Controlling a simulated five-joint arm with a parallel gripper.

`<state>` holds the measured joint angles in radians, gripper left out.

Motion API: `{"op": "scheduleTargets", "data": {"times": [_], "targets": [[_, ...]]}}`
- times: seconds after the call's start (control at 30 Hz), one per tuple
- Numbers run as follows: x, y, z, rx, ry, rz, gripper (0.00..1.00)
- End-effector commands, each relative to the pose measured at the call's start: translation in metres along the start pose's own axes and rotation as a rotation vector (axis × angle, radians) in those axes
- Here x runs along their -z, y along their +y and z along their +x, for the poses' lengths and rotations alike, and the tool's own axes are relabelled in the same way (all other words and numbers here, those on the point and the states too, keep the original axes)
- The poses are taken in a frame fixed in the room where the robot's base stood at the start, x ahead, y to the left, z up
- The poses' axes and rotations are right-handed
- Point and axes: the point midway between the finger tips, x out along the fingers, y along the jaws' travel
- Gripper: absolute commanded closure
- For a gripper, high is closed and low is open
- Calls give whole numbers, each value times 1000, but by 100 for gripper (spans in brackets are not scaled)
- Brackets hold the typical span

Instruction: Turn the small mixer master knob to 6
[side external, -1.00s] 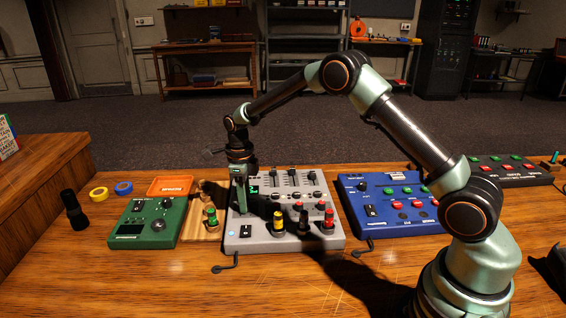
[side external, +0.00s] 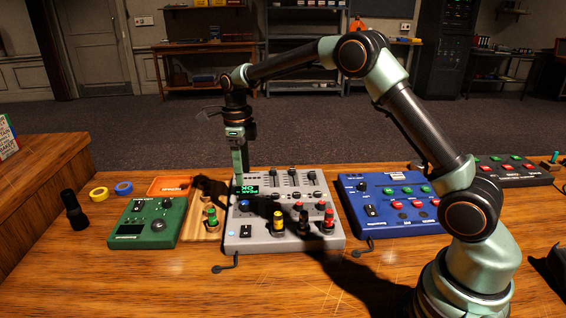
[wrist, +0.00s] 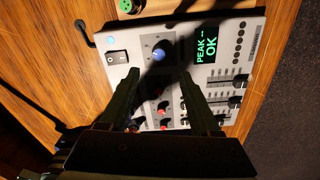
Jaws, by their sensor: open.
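The grey mixer (side external: 262,236) stands on the desk, with a blue-capped knob (side external: 245,206) at its upper left. In the wrist view this knob (wrist: 158,52) shows just beyond and between my fingertips, partly in shadow; its pointer is too unclear to read. I cannot tell from a label that it is the master knob. The mixer's display (wrist: 208,44) shows "PEAK --" and "OK" in green. My gripper (side external: 241,182) is open and empty, pointing down above the mixer's rear left. In the wrist view my fingers (wrist: 158,82) stand apart with nothing between them.
A green box (side external: 148,222) and a wooden tray (side external: 200,236) lie left of the mixer. A blue panel (side external: 388,208) lies to its right. Yellow and red-topped knobs (side external: 329,220) rise from the mixer's front.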

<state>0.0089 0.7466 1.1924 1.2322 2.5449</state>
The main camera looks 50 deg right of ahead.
Motion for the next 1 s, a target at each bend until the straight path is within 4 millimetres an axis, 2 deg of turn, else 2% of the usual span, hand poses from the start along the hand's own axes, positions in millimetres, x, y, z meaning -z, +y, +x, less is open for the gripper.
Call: {"op": "scheduleTargets", "data": {"times": [0.1,0.2,0.67,0.83,1.0], "targets": [[0,0,-17,1,-1,1,36],[0,0,-24,-1,1,1,36],[2,1,-32,2,-3,-20,36],[13,9,-57,33,-38,-221,36],[39,27,-92,101,-81,-588,36]]}}
